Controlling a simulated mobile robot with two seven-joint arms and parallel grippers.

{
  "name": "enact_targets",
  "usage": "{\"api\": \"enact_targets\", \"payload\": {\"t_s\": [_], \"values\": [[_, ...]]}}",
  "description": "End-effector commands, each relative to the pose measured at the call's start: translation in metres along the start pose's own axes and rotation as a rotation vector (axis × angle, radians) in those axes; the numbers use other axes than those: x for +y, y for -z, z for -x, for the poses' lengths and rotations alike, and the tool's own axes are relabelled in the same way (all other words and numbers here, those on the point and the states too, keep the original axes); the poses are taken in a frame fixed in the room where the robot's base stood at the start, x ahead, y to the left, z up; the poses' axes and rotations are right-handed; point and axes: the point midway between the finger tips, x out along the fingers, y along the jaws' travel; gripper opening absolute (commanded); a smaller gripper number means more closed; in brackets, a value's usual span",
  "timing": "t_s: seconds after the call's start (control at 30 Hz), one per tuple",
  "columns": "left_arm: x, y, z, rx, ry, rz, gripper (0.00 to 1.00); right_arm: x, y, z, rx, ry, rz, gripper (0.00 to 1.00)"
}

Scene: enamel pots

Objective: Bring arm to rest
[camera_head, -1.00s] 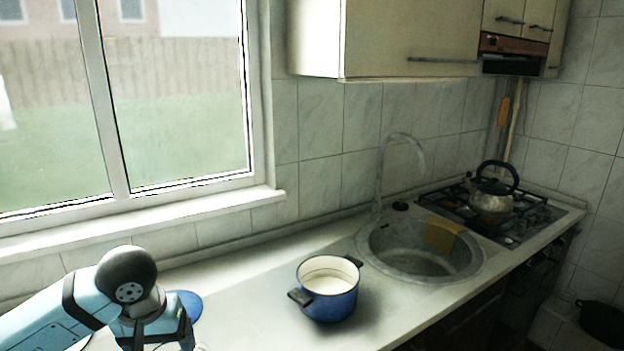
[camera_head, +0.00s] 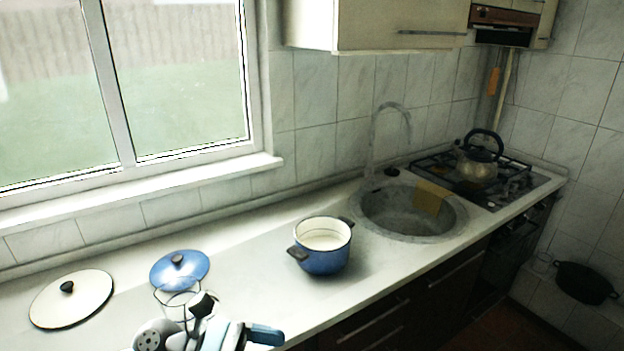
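Part of my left arm (camera_head: 215,335), with grey and light blue pieces, shows at the bottom left of the head view, at the front of the counter. A dark blue piece sticks out to its right. I cannot make out two fingertips, so whether the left gripper is open or shut is unclear. I see nothing held. My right gripper is out of view. A blue enamel pot (camera_head: 322,262) with a cream inside and two dark handles stands upright and uncovered on the counter, apart from the arm.
A blue lid (camera_head: 193,264) and a white lid (camera_head: 88,308) lie on the counter (camera_head: 130,262) at left. A clear glass-like outline stands by the arm. Right of the pot are a round sink (camera_head: 400,212), a yellow cloth (camera_head: 429,198) and a kettle (camera_head: 478,168) on the stove.

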Motion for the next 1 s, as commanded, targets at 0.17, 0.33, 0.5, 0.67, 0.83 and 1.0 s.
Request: {"api": "enact_targets", "payload": {"t_s": [0.17,0.33,0.5,0.67,0.83,1.0], "values": [[0.022,-0.009,0.018,-0.561,-0.297,0.789,0.80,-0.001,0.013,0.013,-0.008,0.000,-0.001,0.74],[0.025,0.056,0.067,-1.118,-0.528,1.570,0.80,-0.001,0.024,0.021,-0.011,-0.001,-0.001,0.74],[-0.029,0.158,0.102,-1.696,-0.707,2.237,0.80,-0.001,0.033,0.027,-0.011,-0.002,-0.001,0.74],[-0.088,0.215,0.107,1.766,0.676,-2.182,0.80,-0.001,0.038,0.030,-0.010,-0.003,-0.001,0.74],[-0.119,0.237,0.106,1.673,0.615,-1.992,0.80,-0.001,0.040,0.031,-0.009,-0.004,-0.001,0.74],[-0.121,0.239,0.105,1.663,0.609,-1.974,0.80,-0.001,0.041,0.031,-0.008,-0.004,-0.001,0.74]]}}
